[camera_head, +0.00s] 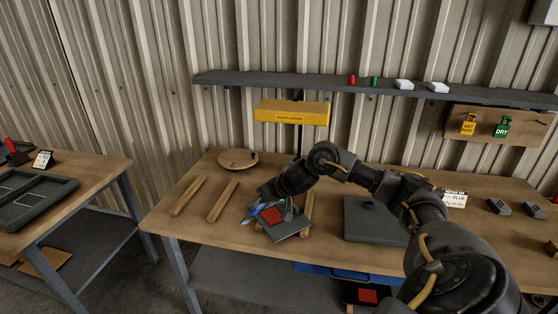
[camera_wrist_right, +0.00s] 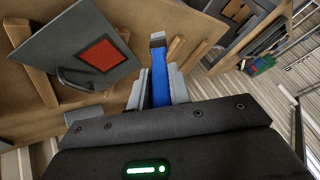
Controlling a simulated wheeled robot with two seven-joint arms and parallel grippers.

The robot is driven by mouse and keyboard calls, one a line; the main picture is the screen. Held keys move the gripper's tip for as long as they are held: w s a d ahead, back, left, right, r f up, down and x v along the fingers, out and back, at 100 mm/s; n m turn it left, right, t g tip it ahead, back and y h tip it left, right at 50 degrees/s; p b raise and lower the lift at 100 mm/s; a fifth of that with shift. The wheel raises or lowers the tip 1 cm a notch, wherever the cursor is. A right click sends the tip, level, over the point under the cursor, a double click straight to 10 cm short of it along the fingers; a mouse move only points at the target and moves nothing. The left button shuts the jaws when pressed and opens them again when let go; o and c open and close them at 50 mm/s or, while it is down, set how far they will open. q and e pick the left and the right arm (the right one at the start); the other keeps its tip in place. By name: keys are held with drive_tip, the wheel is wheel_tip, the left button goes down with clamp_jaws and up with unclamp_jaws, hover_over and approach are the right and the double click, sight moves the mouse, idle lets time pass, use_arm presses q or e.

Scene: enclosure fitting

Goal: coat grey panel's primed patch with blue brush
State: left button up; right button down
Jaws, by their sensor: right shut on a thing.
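My right gripper (camera_head: 262,208) is shut on the blue brush (camera_head: 254,209), above the wooden bench and beside the grey panel (camera_head: 290,229). The grey panel (camera_wrist_right: 60,47) lies to the left there, across wooden strips, with a red square patch (camera_wrist_right: 103,54) and a dark curved handle (camera_wrist_right: 78,82). The brush tip appears apart from the patch. My arm partly hides the panel in the head view. My left gripper is not in view.
Wooden strips (camera_head: 222,201) lie left of the panel. A round wooden board (camera_head: 238,159) is behind them. Another grey panel (camera_head: 371,222) lies to the right. A yellow box (camera_head: 292,112) hangs below the wall shelf (camera_head: 300,83). WET (camera_head: 468,124) and DRY (camera_head: 502,127) tags hang on a board.

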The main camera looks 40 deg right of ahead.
drive_tip(key=w+d+r+m+h+p, duration=0.2)
drive_tip(key=d+r+m, duration=0.1)
drive_tip(key=d+r, duration=0.55)
drive_tip(key=f+b, duration=0.1)
drive_tip(key=b, duration=0.1)
drive_tip(key=f+b, duration=0.4)
drive_tip(key=shift+w+d+f, duration=0.15)
drive_tip(key=shift+w+d, duration=0.1)
drive_tip(key=shift+d, duration=0.1)
